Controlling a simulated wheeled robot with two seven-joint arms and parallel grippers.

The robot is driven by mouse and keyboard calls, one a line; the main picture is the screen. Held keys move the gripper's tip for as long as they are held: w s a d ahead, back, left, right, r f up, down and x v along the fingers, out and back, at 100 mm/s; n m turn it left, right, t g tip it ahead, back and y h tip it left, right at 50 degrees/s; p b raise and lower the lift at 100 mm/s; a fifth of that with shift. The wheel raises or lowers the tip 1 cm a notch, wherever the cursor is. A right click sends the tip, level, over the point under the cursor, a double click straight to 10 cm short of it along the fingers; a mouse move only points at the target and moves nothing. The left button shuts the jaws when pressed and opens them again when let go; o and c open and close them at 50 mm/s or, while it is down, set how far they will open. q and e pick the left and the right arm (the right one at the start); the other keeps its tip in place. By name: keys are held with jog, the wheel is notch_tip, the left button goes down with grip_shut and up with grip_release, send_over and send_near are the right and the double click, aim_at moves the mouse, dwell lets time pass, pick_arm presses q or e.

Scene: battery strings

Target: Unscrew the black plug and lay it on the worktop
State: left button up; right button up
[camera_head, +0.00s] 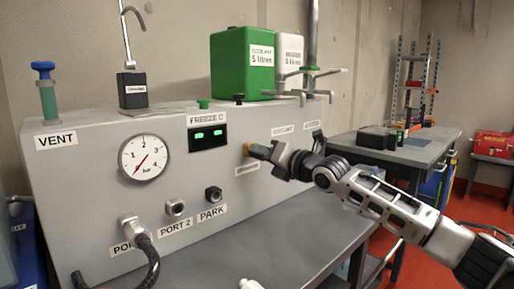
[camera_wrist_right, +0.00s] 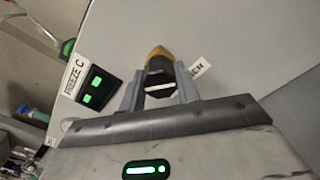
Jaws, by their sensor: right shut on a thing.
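My right gripper (camera_head: 262,152) reaches in from the right to the front panel of the grey box. In the right wrist view its two fingers (camera_wrist_right: 159,88) are closed on the sides of a black plug (camera_wrist_right: 159,68). A brass-yellow collar (camera_wrist_right: 158,51) shows at the plug's far end, against the panel; it also shows in the head view (camera_head: 246,149). The fingers hide much of the plug, and I cannot tell how far it is screwed in. The worktop (camera_head: 285,240) is grey and lies below the panel.
The panel carries a pressure gauge (camera_head: 145,158), a green-lit display (camera_head: 208,134), and PORT 2 (camera_head: 175,208) and PARK (camera_head: 213,194) fittings. A black hose (camera_head: 150,262) hangs over the worktop at left. A green canister (camera_head: 242,62) stands on the box. The worktop's right part is clear.

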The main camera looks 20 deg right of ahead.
jog(key=o, duration=1.3)
jog(key=shift+c, duration=0.2)
jog(key=v, duration=0.5)
